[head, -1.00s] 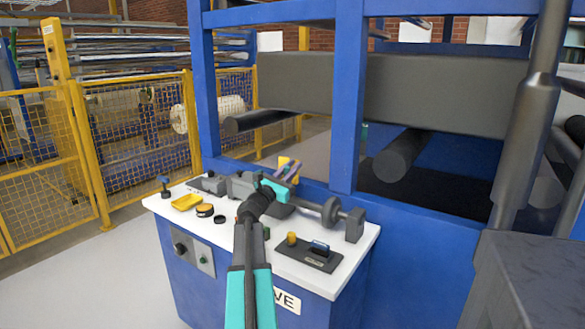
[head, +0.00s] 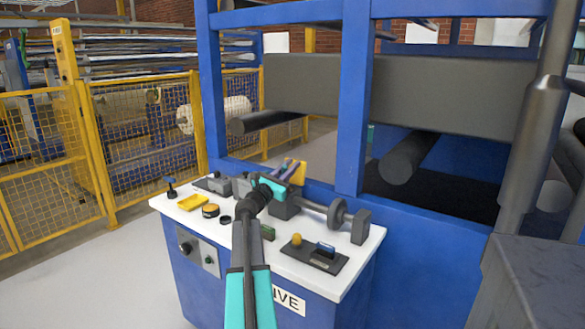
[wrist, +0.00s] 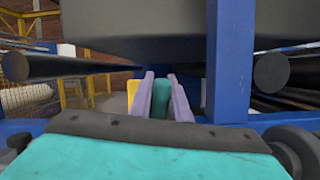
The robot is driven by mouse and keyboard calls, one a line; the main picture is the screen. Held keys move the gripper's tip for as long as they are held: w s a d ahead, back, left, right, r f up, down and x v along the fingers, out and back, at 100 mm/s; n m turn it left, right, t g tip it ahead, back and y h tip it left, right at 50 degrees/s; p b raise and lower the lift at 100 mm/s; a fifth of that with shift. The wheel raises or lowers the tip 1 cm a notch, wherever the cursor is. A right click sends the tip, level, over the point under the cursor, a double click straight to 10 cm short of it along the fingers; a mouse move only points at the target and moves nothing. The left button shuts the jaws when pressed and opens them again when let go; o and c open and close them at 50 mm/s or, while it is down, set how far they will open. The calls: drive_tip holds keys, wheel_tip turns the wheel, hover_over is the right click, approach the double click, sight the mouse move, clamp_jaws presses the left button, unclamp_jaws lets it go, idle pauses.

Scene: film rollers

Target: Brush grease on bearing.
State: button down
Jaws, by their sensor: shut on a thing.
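My gripper (head: 287,170) has purple fingers and is raised above the back of the white-topped bench. In the wrist view its fingers (wrist: 161,98) are shut on a teal-green thing (wrist: 160,104); I cannot tell if this is the brush. A grey shaft with a disc (head: 337,213) lies along the bench between dark blocks, with one block (head: 360,227) at its right end. Which part is the bearing is unclear, and my arm hides part of the shaft. A small round tin with a yellow-orange top (head: 210,211) stands at the left, possibly grease.
A black plate (head: 315,256) with a yellow knob is at the front right. Blue frame posts (head: 353,100) and a dark roller (head: 408,158) stand behind.

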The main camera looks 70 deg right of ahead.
drive_tip(key=shift+w, duration=0.1)
drive_tip(key=shift+w+d+f, duration=0.1)
drive_tip(key=shift+w+d, duration=0.15)
drive_tip(key=shift+w, duration=0.5)
drive_tip(key=shift+w+d, duration=0.2)
drive_tip(key=shift+w, duration=0.55)
drive_tip(key=shift+s, duration=0.15)
drive_tip(key=shift+s+a, duration=0.25)
drive_tip(key=shift+s, duration=0.5)
drive_tip(key=shift+s+a, duration=0.2)
drive_tip(key=shift+s, duration=0.55)
drive_tip(key=shift+s, duration=0.15)
drive_tip(key=s, duration=0.1)
drive_tip(key=s+a, duration=0.1)
drive_tip(key=s, duration=0.1)
wheel_tip(320, 180, up, 6)
drive_tip(key=p, duration=0.4)
idle(0.4)
